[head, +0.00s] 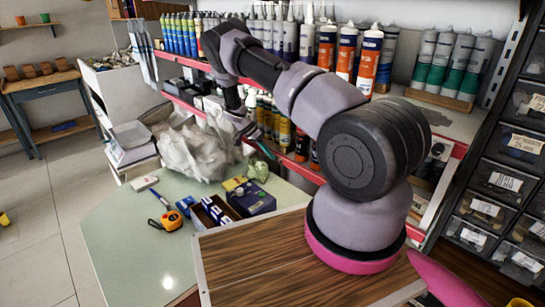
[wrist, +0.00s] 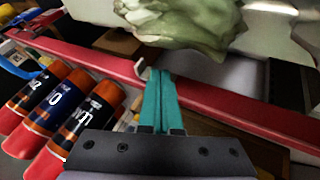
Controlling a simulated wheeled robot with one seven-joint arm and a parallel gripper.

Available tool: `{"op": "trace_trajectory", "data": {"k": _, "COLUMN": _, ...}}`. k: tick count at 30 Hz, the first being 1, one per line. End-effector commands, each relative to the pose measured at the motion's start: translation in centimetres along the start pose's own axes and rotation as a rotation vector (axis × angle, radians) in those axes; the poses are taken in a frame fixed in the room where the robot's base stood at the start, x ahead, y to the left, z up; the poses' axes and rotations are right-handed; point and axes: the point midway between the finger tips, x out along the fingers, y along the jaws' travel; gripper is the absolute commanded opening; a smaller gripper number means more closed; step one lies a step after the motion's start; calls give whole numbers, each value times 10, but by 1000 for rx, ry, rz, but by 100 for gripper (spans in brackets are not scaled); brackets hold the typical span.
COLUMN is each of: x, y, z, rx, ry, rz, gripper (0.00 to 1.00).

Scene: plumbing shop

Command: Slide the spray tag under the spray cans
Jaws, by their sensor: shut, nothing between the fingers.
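My gripper (wrist: 152,98) has teal fingers that are pressed together with nothing between them. Its tips are at a red shelf-edge rail in the wrist view. A small pale piece (wrist: 141,69) sits on the rail right at the tips; I cannot tell if it is the spray tag. Orange, blue and black spray cans (wrist: 58,105) are to the left of the fingers, apart from them. In the head view, my gripper (head: 265,150) is at the lower shelf, partly hidden by my arm, close to the cans (head: 284,130) there.
The red rail (wrist: 92,59) crosses in front of my fingers. A crumpled plastic bag (head: 190,150) lies left of my gripper. The green table (head: 130,245) holds an orange tape measure (head: 171,221) and small boxes (head: 250,197). Cartridges (head: 367,60) fill the upper shelf.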

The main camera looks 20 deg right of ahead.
Motion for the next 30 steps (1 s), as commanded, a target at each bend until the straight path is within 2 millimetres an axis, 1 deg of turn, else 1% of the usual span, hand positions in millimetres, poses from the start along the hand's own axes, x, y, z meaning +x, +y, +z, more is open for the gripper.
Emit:
{"op": "trace_trajectory", "data": {"k": 1, "x": 3, "y": 6, "z": 0, "rx": -1, "ry": -1, "rz": 2, "gripper": 0}}
{"op": "trace_trajectory", "data": {"k": 3, "x": 6, "y": 11, "z": 0, "rx": -1, "ry": -1, "rz": 1, "gripper": 0}}
{"op": "trace_trajectory", "data": {"k": 6, "x": 8, "y": 15, "z": 0, "rx": -1, "ry": 0, "rz": 1, "gripper": 0}}
{"op": "trace_trajectory", "data": {"k": 20, "x": 10, "y": 19, "z": 0, "rx": -1, "ry": 0, "rz": 1, "gripper": 0}}
{"op": "trace_trajectory", "data": {"k": 23, "x": 14, "y": 28, "z": 0, "rx": -1, "ry": 0, "rz": 3, "gripper": 0}}
{"op": "trace_trajectory", "data": {"k": 26, "x": 22, "y": 42, "z": 0, "rx": -2, "ry": 1, "rz": 3, "gripper": 0}}
{"op": "trace_trajectory", "data": {"k": 30, "x": 35, "y": 66, "z": 0, "rx": -1, "ry": 1, "rz": 5, "gripper": 0}}
